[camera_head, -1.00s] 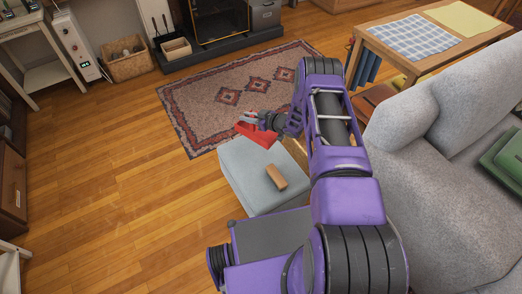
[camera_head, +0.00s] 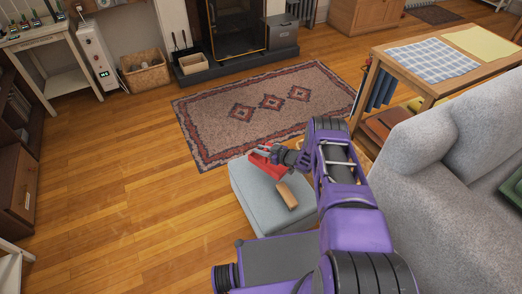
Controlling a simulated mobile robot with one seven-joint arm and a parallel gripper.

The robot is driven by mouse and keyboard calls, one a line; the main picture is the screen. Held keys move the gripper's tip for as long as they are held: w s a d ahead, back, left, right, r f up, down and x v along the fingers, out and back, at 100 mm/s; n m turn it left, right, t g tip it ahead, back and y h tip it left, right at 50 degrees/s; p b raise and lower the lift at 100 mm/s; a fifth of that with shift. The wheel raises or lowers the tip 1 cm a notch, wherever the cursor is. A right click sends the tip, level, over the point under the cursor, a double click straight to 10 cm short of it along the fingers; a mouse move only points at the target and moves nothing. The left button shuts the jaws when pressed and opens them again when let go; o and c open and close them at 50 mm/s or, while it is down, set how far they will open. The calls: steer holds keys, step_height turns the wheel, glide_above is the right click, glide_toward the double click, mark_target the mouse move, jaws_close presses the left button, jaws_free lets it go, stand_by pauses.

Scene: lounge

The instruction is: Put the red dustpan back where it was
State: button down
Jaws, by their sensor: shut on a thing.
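The red dustpan (camera_head: 266,166) is at the far edge of the grey-blue ottoman (camera_head: 254,198), in the middle of the head view. My gripper (camera_head: 266,150) is shut on the dustpan, at its upper side. My gripper and wrist hide part of it. I cannot tell whether the dustpan touches the ottoman top or is just above it. A small tan block-like object (camera_head: 287,195) lies on the ottoman, close in front of the dustpan.
A patterned rug (camera_head: 215,127) lies beyond the ottoman. A grey sofa (camera_head: 425,165) stands to the right, with a wooden table (camera_head: 400,77) behind it. A wicker basket (camera_head: 146,72), a white heater (camera_head: 97,55) and a fireplace (camera_head: 237,28) line the back. The wooden floor at left is clear.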

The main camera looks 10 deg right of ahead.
steer(key=shift+f, duration=0.1)
steer(key=shift+f, duration=0.15)
steer(key=c, duration=0.8)
jaws_free()
steer(key=shift+o, duration=0.2)
steer(key=p+v, duration=0.2)
steer(key=v, duration=1)
steer(key=shift+r, duration=0.25)
